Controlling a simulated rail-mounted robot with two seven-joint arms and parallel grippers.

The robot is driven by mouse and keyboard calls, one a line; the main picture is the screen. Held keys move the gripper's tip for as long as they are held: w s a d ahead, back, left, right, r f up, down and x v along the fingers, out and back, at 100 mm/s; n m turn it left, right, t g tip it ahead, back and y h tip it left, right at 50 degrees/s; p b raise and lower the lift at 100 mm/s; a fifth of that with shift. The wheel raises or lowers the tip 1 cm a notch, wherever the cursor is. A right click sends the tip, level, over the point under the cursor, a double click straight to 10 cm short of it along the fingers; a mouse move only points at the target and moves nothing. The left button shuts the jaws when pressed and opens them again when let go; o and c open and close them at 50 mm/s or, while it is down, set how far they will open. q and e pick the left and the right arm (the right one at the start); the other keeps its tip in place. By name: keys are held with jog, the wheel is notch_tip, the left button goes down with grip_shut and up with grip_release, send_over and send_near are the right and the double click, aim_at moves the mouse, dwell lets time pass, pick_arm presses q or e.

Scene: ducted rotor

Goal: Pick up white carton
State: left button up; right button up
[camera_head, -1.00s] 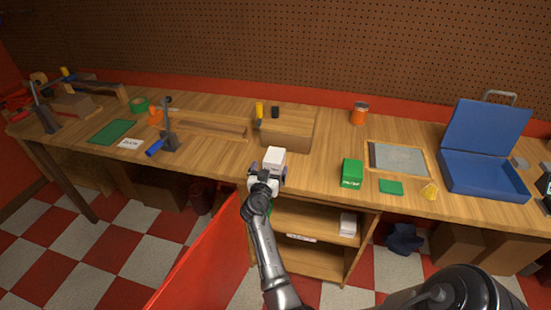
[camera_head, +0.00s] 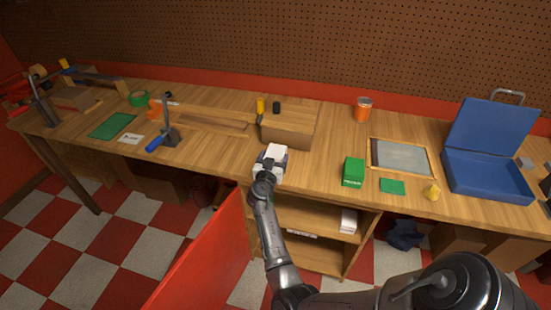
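The white carton (camera_head: 276,151) stands on the bench near its front edge, left of the green box. The gripper hides the carton's lower front.
A wooden block (camera_head: 288,131) stands just behind the carton. A green box (camera_head: 353,171), a green pad (camera_head: 392,186) and an open blue case (camera_head: 487,170) are to the right. Another white box (camera_head: 348,221) sits on the shelf below. A red panel (camera_head: 205,255) stands left of my arm.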

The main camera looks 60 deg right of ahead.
jog(key=c, duration=0.6)
jog(key=shift+r, duration=0.1)
